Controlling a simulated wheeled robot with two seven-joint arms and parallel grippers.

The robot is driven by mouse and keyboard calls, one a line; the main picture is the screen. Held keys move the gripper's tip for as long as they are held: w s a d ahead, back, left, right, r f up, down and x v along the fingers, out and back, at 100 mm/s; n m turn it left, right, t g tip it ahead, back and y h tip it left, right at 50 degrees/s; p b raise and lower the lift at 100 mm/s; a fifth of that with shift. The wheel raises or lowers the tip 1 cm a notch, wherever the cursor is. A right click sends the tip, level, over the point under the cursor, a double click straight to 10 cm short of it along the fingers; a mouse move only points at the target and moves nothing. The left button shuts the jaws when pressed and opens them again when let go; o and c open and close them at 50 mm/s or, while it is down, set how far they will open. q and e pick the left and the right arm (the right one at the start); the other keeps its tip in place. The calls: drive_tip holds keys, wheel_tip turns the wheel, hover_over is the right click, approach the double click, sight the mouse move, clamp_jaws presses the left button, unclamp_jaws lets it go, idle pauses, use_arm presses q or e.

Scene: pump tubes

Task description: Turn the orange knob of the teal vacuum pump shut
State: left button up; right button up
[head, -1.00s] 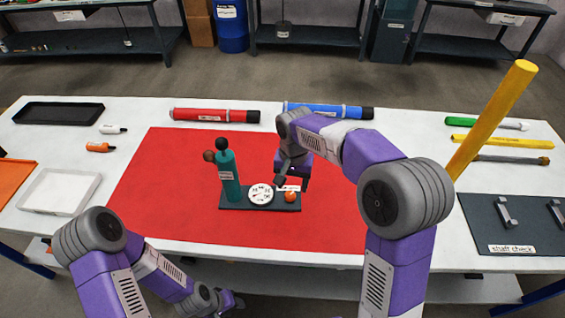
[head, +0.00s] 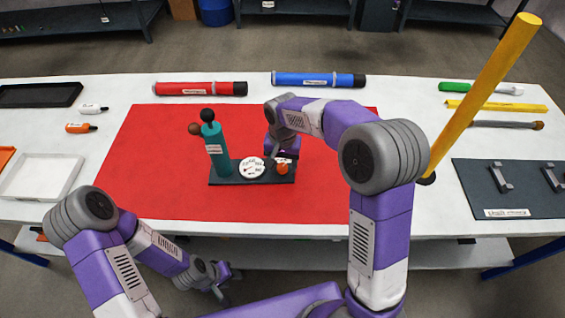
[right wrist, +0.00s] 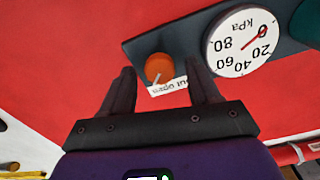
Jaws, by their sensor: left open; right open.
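The teal vacuum pump (head: 216,150) stands on a dark base plate on the red mat, with a white dial gauge (head: 252,168) beside it. The orange knob (head: 282,169) sits at the plate's right end. In the right wrist view the knob (right wrist: 158,67) lies between the fingertips of my open right gripper (right wrist: 161,74), with a gap on both sides. A label partly reading "open" is beside it. The gauge (right wrist: 242,42) has its red needle near 0. My right gripper (head: 283,153) is just behind the knob. My left gripper (head: 222,280) is open and empty, low in front of the table.
A red tube (head: 200,89) and a blue tube (head: 318,79) lie behind the mat (head: 150,170). A tall yellow pole (head: 480,100) stands on the right, near a dark shaft-check board (head: 515,200). A white tray (head: 45,178) is at left. The mat's left part is clear.

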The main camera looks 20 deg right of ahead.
drive_tip(key=shift+c, duration=0.4)
drive_tip(key=c, duration=1)
drive_tip(key=shift+o, duration=0.2)
drive_tip(key=n+p, duration=0.3)
drive_tip(key=n, duration=0.1)
drive_tip(key=shift+r, duration=0.1)
drive_tip(key=n+p, duration=0.2)
drive_tip(key=n, duration=0.2)
drive_tip(key=shift+a+n+p, duration=0.1)
drive_tip(key=shift+n+p, duration=0.2)
drive_tip(key=shift+p, duration=0.05)
drive_tip(key=n+p, duration=0.2)
drive_tip(key=n, duration=0.3)
drive_tip(key=shift+p, duration=0.3)
drive_tip(key=shift+s+n+p, duration=0.1)
drive_tip(key=shift+n+p, duration=0.65)
drive_tip(key=shift+n, duration=1.35)
